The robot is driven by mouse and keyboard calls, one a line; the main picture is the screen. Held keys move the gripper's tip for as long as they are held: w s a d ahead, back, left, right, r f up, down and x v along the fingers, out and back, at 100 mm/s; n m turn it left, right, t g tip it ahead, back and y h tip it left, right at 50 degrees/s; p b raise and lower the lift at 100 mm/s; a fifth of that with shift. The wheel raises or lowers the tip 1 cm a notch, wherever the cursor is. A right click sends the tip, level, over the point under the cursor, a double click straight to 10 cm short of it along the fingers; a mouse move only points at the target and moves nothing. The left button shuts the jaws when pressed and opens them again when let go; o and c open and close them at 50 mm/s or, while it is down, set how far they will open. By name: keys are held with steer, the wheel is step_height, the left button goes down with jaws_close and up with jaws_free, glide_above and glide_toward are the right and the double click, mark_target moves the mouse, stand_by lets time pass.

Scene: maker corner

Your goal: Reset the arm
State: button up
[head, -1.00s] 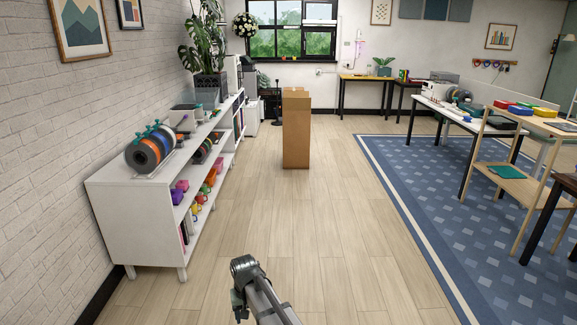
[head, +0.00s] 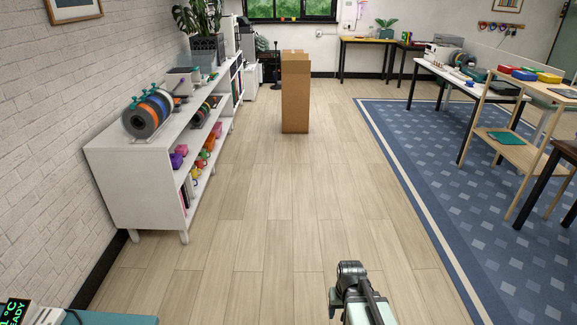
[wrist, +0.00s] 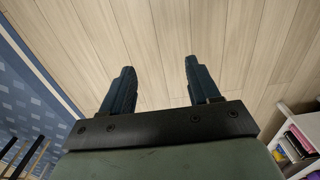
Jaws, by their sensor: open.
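My gripper shows in the wrist view (wrist: 157,90) with its two dark fingers apart. Nothing is between the fingers, and they hang over the bare wood floor (wrist: 230,40). In the head view my arm (head: 360,295) shows at the bottom, right of the middle, above the floor. The fingers cannot be made out in that view.
A tall cardboard box (head: 295,95) stands on the floor ahead. A white shelf (head: 125,195) with filament spools (head: 150,115) runs along the left wall. A blue rug (head: 440,200) and a wooden cart (head: 515,155) are at the right. The middle floor is clear.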

steer(key=s+f+g, duration=0.3)
steer(key=s+f, duration=0.7)
steer(key=s, duration=0.4)
steer(key=s+f+g, duration=0.3)
steer(key=s+f, duration=0.7)
steer(key=s, duration=0.5)
steer(key=shift+s+g, duration=0.2)
steer(key=shift+g, duration=0.2)
steer(key=shift+a, duration=0.1)
steer(key=shift+c, duration=0.2)
